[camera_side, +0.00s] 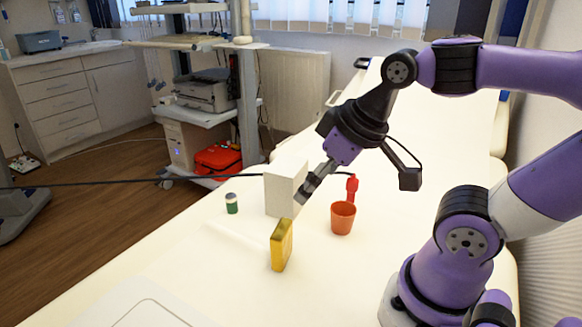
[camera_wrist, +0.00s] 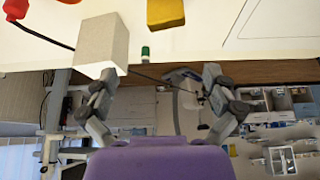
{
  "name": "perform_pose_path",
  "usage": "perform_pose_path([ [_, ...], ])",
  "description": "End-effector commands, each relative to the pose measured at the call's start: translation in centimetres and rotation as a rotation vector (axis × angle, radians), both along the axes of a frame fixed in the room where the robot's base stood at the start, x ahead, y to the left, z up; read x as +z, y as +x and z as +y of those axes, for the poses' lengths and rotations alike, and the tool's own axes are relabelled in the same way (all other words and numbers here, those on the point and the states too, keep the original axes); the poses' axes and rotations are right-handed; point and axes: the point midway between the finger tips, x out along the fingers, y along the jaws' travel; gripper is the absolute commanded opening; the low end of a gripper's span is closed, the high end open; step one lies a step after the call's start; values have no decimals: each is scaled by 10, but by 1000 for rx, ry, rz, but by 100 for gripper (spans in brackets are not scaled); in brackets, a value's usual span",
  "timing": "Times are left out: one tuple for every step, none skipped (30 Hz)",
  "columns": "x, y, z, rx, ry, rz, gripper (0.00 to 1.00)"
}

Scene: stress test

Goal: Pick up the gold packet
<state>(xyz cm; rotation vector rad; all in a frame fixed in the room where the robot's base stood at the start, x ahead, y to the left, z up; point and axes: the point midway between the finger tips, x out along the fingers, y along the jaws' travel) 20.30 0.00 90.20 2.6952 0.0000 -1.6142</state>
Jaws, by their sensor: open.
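The gold packet (camera_side: 281,246) stands upright on the white table in the side view, in front of the white box. It also shows at the top edge of the wrist view (camera_wrist: 165,13), partly cut off. My gripper (camera_side: 306,190) is above the table, beside the white box's right side, behind and above the packet. In the wrist view its two fingers (camera_wrist: 158,78) are spread wide with nothing between them. One finger overlaps the white box in the picture; I cannot tell whether they touch.
The white box (camera_side: 283,190) stands close to the gripper. An orange cup (camera_side: 342,218) is right of the packet, with a red object (camera_side: 351,187) behind it. A small green container (camera_side: 231,204) stands left. A black cable (camera_side: 110,184) runs across. The table front is mostly clear.

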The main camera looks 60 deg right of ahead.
Motion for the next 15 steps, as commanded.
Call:
perform_pose_path([
  [0,0,0,0,0,0,100],
  [0,0,0,0,0,0,100],
  [0,0,0,0,0,0,100],
  [0,0,0,0,0,0,100],
  [0,0,0,0,0,0,100],
  [0,0,0,0,0,0,100],
  [0,0,0,1,0,2,100],
  [0,1,0,3,-1,7,100],
  [0,3,0,9,-4,22,100],
  [-1,4,1,17,-7,39,100],
  [-2,7,1,25,-10,61,100],
  [-3,11,2,40,-16,96,100],
  [-5,14,2,55,-20,129,100],
  [-7,18,3,70,-25,163,100],
  [-11,24,4,92,-32,211,100],
])
